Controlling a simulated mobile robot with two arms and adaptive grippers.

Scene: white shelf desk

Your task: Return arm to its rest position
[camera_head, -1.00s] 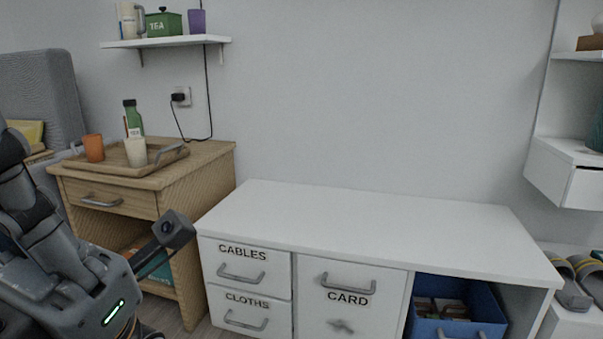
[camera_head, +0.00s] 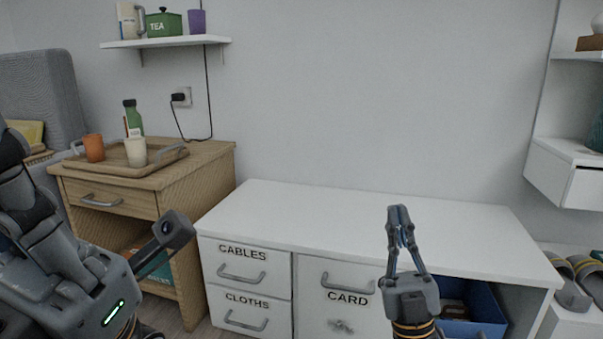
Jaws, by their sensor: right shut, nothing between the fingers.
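My right gripper (camera_head: 398,212) stands upright in front of the white desk (camera_head: 330,207), at the right of the CARD drawer. Its two fingers meet at the tips, and nothing is between them. It covers the left part of the blue bin (camera_head: 480,305) in the open bay. My left arm (camera_head: 60,270) is folded at the left edge, beside the wooden cabinet; its gripper fingers do not show.
The desk top is bare. Drawers labelled CABLES (camera_head: 242,253), CLOTHS and CARD are closed. The wooden cabinet (camera_head: 200,150) carries a tray (camera_head: 168,156) with an orange cup, a pale cup and a green bottle. Slippers (camera_head: 585,275) lie at right.

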